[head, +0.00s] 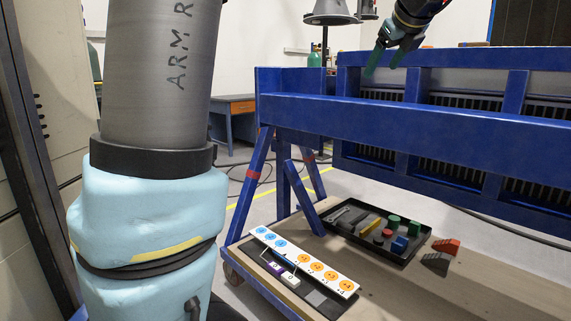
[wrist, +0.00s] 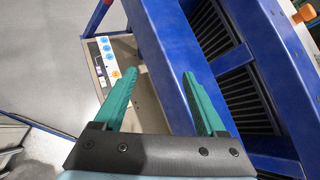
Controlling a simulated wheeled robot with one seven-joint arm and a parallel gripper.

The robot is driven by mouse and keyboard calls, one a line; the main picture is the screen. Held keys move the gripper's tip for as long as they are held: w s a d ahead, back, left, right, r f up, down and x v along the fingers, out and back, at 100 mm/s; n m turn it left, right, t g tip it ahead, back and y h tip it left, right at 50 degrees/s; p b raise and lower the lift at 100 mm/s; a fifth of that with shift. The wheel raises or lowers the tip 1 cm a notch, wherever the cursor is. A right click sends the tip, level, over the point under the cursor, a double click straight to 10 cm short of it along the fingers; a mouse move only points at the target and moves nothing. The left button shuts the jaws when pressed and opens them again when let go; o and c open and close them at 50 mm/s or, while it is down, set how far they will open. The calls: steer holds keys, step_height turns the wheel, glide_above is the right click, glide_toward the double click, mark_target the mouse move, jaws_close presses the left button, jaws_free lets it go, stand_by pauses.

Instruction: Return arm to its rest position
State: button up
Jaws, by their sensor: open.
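My gripper (head: 385,55) shows at the top of the head view, above the blue frame of the jig. In the wrist view its two green fingers (wrist: 158,100) stand wide apart with nothing between them. The blue jig frame (head: 420,110) lies below and behind the fingers, and it also fills the middle and right of the wrist view (wrist: 165,60). My grey and light-blue arm covers the left of the head view. Whether the fingers touch the frame cannot be told; they appear clear of it.
A wooden lower shelf (head: 400,296) carries a black tray (head: 340,230) with several coloured parts. A white strip with blue and orange discs (head: 305,262) lies at its front left. A red wedge (head: 447,246) sits right of the tray. Open floor lies to the left.

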steer(key=s+a+f+n+g, duration=0.1)
steer(key=a+f+n+g, duration=0.2)
steer(key=a+f+n, duration=0.45)
steer(key=s+a+f+n+g, duration=0.15)
steer(key=a+f+n, duration=0.5)
steer(key=f, duration=0.65)
steer(key=s+a+f+n+g, duration=0.4)
steer(key=s+a+f+n, duration=0.9)
steer(key=a+f+n, duration=0.25)
step_height(320, 180, up, 21)
steer(key=d+p, duration=0.1)
steer(key=p, duration=1.9)
steer(key=shift+f+h, duration=0.15)
steer(key=shift+h, duration=0.25)
steer(key=shift+w, duration=0.1)
